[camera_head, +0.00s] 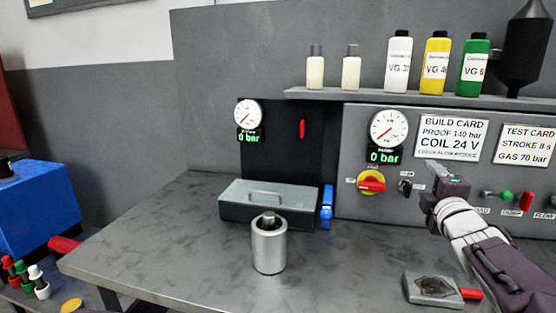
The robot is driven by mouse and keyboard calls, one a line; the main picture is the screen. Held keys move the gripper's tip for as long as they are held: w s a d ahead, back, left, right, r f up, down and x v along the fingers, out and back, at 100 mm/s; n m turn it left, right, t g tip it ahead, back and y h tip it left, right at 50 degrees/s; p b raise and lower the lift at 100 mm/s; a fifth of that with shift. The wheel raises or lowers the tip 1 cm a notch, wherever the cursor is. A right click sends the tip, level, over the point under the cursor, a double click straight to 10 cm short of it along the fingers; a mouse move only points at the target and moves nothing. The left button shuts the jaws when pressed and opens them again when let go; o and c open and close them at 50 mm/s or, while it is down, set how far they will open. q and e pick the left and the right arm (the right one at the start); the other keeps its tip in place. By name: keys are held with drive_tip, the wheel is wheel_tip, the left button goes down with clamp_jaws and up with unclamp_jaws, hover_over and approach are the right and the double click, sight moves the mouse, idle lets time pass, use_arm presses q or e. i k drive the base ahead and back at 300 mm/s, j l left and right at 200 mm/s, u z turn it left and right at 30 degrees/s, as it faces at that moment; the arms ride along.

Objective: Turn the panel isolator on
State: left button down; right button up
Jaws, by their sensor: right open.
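The panel isolator looks to be the red rotary handle on a yellow round plate (371,183), low on the left of the grey control panel (352,130). Its red handle lies about horizontal. My right gripper (434,181) is open and empty in front of the panel, to the right of the isolator and apart from it. A small dark selector knob (405,187) shows between them. The gripper and its arm cover part of the panel behind. My left gripper is not in view.
A lidded grey box (270,211), a steel cylinder (269,249) and a blue item (326,206) stand on the bench. A grey block (432,289) lies at front right. Bottles line the shelf (400,97) above.

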sight(370, 183)
drive_tip(key=k+j, duration=0.15)
drive_tip(key=k, duration=0.25)
drive_tip(key=k+j, duration=0.15)
drive_tip(key=k, duration=0.3)
